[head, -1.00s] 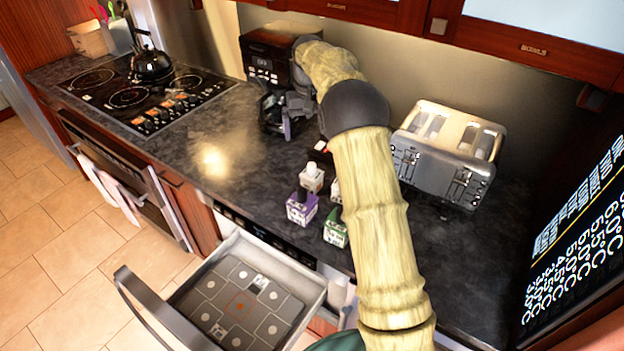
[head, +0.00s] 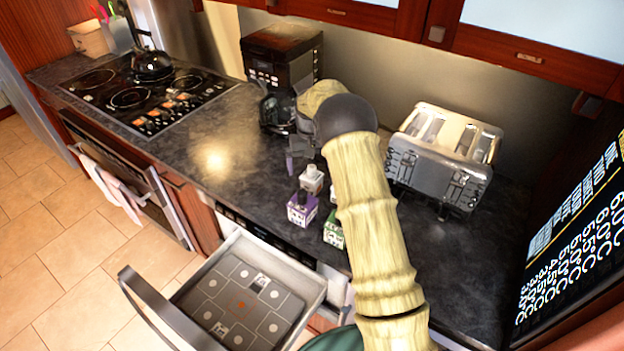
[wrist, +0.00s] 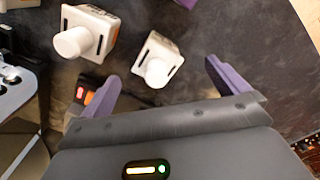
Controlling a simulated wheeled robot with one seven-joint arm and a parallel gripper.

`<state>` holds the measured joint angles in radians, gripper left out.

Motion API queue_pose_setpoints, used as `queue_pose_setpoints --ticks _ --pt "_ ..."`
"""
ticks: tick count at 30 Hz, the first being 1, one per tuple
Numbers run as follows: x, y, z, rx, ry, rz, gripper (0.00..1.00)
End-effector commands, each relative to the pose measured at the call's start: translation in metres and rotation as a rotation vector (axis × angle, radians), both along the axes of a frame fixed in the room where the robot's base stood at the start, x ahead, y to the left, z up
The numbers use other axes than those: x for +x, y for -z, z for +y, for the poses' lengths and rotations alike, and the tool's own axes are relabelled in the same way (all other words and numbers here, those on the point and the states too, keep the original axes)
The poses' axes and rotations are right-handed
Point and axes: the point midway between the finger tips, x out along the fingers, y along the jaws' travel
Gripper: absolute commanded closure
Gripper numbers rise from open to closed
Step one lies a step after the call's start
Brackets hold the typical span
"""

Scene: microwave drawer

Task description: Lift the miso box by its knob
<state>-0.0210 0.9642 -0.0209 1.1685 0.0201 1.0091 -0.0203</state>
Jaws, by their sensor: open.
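Several small knobbed boxes stand on the counter: a purple one (head: 301,208), a white one (head: 311,181), a green one (head: 334,235), and another white one mostly hidden behind my arm. I cannot read which is the miso box. The wrist view shows two white boxes with white knobs, one at the upper left (wrist: 95,25) and one nearer the middle (wrist: 165,52). My gripper (wrist: 163,70) is open and empty, its purple fingers either side of the nearer box's knob in the picture; contact is not visible. In the head view my gripper (head: 302,152) is behind the boxes.
A coffee maker (head: 283,55) stands behind my gripper and a toaster (head: 445,155) to the right. An open drawer (head: 240,300) juts out below the counter front. The counter left of the boxes (head: 215,140) is clear up to the stove (head: 135,92).

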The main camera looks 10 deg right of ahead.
Motion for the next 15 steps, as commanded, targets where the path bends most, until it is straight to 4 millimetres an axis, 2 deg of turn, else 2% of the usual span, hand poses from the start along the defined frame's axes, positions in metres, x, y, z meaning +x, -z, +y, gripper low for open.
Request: queue_pose_setpoints --ticks 9,15 --pt "0.0 0.002 0.0 0.0 0.0 0.001 0.01" --pt "0.003 0.02 -0.004 0.0 0.001 0.004 0.01"
